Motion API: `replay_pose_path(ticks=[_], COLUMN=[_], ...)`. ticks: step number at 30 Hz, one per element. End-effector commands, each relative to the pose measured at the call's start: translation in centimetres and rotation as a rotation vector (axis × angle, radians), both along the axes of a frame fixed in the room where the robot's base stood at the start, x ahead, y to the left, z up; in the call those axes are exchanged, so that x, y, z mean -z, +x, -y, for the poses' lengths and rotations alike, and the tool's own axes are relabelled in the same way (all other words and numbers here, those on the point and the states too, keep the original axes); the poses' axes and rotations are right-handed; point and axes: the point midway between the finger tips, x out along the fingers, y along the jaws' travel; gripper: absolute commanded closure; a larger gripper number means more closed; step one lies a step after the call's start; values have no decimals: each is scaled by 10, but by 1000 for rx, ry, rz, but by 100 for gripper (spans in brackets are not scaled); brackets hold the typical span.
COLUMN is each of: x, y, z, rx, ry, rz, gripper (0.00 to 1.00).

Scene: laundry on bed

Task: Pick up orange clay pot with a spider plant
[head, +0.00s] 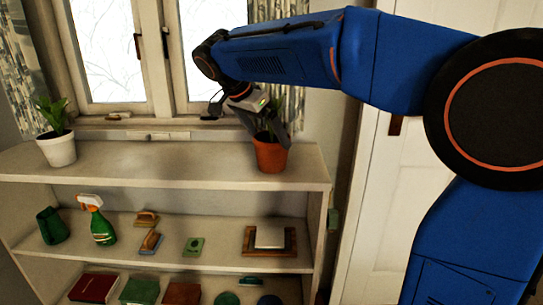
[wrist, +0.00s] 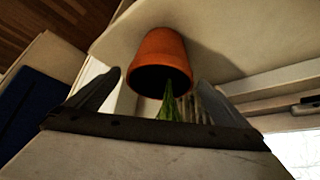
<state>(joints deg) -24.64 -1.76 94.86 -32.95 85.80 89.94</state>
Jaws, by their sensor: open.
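The orange clay pot (head: 270,156) stands upright on the right part of the shelf unit's top board in the head view. Its spider plant (head: 268,121) is largely hidden behind my gripper (head: 262,122), which reaches down from above with its fingers around the leaves, close to the pot's rim. In the wrist view the pot (wrist: 160,60) shows upside down, with green leaves (wrist: 168,103) between the fingers. My gripper (wrist: 158,90) is open, and its fingertips lie on either side of the rim. Whether they touch the pot I cannot tell.
A white pot with a plant (head: 57,148) stands at the left end of the top board (head: 170,160); the board between the pots is clear. A spray bottle (head: 98,220), brushes and a wooden tray (head: 250,250) sit on the shelf below. A window is behind.

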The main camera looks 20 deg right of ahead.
Motion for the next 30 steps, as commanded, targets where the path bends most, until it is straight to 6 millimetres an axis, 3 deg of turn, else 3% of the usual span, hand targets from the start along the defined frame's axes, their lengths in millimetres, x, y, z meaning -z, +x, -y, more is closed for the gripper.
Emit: replay_pose_path(ticks=[21, 30], x=[57, 61], y=[19, 21], z=[38, 40], rx=[1, -1], ry=[0, 0], rz=[-1, 1], gripper=[0, 0])
